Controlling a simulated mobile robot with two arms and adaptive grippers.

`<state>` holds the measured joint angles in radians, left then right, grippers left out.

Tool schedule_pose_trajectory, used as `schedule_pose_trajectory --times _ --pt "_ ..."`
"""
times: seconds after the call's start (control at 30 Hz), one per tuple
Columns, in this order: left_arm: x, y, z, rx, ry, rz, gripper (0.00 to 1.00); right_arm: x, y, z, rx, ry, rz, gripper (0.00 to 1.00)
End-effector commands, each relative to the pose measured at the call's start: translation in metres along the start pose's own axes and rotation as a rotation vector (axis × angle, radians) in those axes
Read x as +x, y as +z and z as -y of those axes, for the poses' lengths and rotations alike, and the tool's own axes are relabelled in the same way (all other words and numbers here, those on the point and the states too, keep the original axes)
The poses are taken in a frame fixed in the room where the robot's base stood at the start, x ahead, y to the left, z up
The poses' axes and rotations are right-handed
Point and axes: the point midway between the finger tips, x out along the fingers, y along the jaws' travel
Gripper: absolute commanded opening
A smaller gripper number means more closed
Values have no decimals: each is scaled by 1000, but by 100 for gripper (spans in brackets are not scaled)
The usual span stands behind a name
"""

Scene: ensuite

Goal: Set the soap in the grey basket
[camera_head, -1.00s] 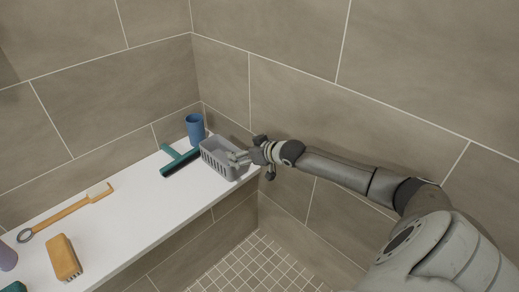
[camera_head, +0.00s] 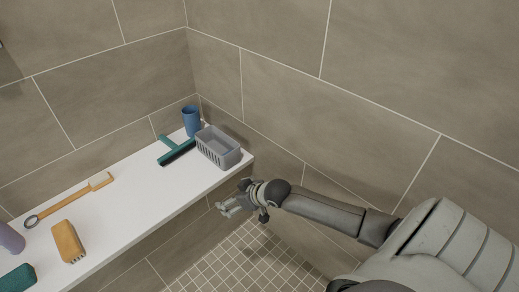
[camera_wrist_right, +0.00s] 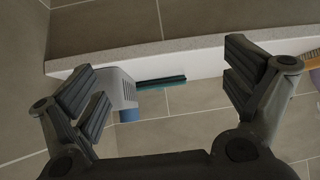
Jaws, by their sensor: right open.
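The grey basket (camera_head: 218,147) stands upright at the far right end of the white ledge, and it also shows in the wrist view (camera_wrist_right: 114,88). I cannot make out any soap for certain; the low part of the basket's inside is hidden by its front wall. My right gripper (camera_head: 230,206) is open with nothing between its fingers, in front of the ledge and below and apart from the basket. In the wrist view its fingers (camera_wrist_right: 163,90) are spread wide. My left gripper is not in view.
On the ledge (camera_head: 140,200) are a blue cup (camera_head: 191,121), a teal squeegee (camera_head: 176,152), a long-handled brush (camera_head: 70,196), an orange block-like brush (camera_head: 68,242), a purple item (camera_head: 9,238) and a teal item (camera_head: 18,278). Tiled walls close in behind and right.

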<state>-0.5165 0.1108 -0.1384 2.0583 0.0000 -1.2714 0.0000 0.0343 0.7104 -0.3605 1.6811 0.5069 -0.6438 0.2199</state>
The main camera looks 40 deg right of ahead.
Motion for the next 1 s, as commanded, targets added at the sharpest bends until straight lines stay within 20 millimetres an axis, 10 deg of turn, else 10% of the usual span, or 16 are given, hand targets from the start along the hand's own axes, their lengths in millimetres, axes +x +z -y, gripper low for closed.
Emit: schedule_pose_trajectory --times 0.03,0.2,0.4,1.0 --pt "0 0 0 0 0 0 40 -2 37 41 0 -28 66 97" --pt "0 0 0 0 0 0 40 -39 130 119 -14 -27 280 97" --pt "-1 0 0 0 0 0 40 -92 199 155 13 17 486 97" --pt "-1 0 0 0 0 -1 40 -114 221 161 25 39 566 97"
